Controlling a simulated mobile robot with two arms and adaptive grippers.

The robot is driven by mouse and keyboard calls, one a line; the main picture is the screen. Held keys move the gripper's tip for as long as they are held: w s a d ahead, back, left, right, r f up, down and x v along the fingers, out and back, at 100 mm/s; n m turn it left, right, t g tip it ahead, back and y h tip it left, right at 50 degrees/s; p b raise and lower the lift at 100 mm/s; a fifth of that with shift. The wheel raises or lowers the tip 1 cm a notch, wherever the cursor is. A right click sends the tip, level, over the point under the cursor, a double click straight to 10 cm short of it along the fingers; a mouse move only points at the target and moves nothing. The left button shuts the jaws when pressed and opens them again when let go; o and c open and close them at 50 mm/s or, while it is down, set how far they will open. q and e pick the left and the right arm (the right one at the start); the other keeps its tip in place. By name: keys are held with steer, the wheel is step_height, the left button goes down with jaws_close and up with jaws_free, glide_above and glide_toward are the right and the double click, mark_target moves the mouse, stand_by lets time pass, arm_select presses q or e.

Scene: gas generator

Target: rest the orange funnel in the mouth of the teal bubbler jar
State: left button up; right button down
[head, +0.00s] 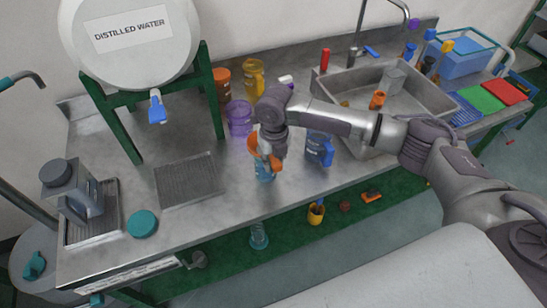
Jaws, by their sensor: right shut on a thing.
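The orange funnel (255,146) is held by my right gripper (267,140), which is shut on it and partly covers it. The teal bubbler jar (265,173) stands on the metal bench directly below the funnel. The funnel's lower part overlaps the jar's mouth in the head view, and I cannot tell whether its stem is inside or just above. My left gripper is not in view.
A blue jug (319,150) stands close to the right of the jar. A purple container (240,118) and yellow bottle (253,78) are behind. A drain tray (188,180) and teal disc (143,223) lie left. The bench front near the jar is clear.

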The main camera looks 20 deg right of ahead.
steer(key=shift+f, duration=0.35)
steer(key=c, duration=0.9)
jaws_free()
steer(key=r, duration=1.2)
steer(key=shift+s, duration=0.25)
